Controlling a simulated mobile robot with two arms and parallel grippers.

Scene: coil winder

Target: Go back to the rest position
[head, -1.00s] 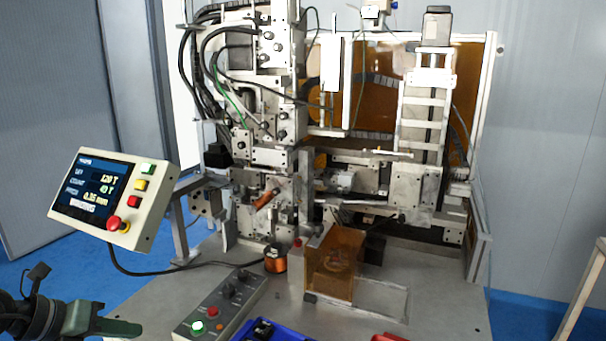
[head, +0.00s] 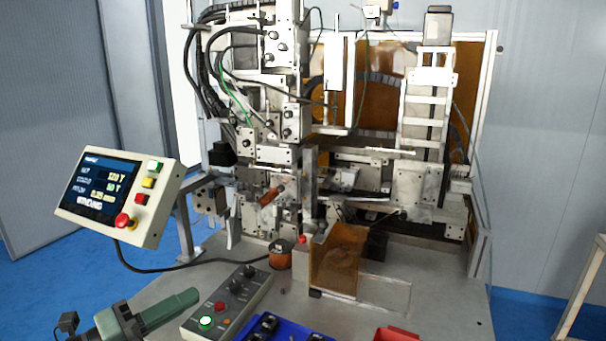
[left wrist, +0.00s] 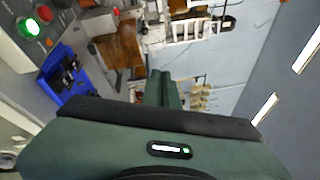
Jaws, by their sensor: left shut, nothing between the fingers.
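My left gripper (head: 188,299) is at the lower left of the head view, just left of the button box (head: 228,299). It is shut and empty. Its green fingers lie together, pointing to the right, and also show closed in the left wrist view (left wrist: 166,90). The fingers appear apart from the button box and the machine. The coil winder (head: 270,150) stands beyond the gripper, at the back of its metal table (head: 450,310). My right gripper is in neither view.
A control panel (head: 118,197) with a lit screen and red stop button stands at left, above my left gripper. A blue bin (head: 290,330) with dark parts and a red bin (head: 396,334) are at the front. A copper spool (head: 281,257) and an amber box (head: 338,260) stand near the winder.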

